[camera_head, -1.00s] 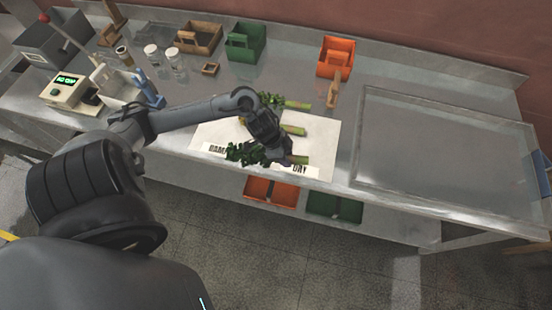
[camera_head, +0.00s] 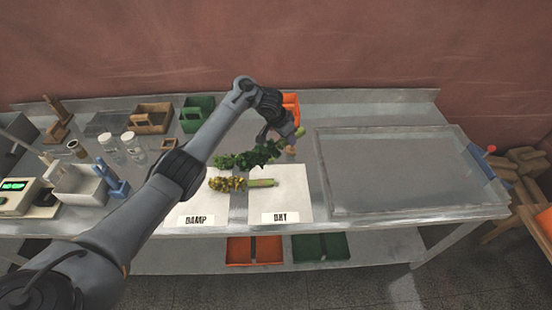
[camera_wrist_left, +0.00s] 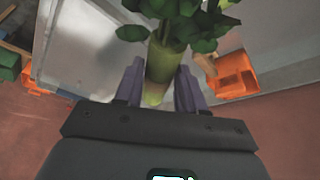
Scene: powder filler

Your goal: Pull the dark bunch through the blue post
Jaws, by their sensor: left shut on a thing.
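My left gripper (camera_head: 292,138) is shut on the pale green stem of a dark green leafy bunch (camera_head: 264,151), near the back edge of the white mat. In the left wrist view, the stem (camera_wrist_left: 160,72) sits between the purple fingers (camera_wrist_left: 158,88), with leaves (camera_wrist_left: 180,25) beyond. Whether another green bunch lies behind these leaves, I cannot tell. A yellowish bunch (camera_head: 226,184) lies on the mat, stem to the right. A blue upright post (camera_head: 112,177) stands at the left, away from the gripper. My right gripper is not in view.
Jars (camera_head: 135,146) stand left.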

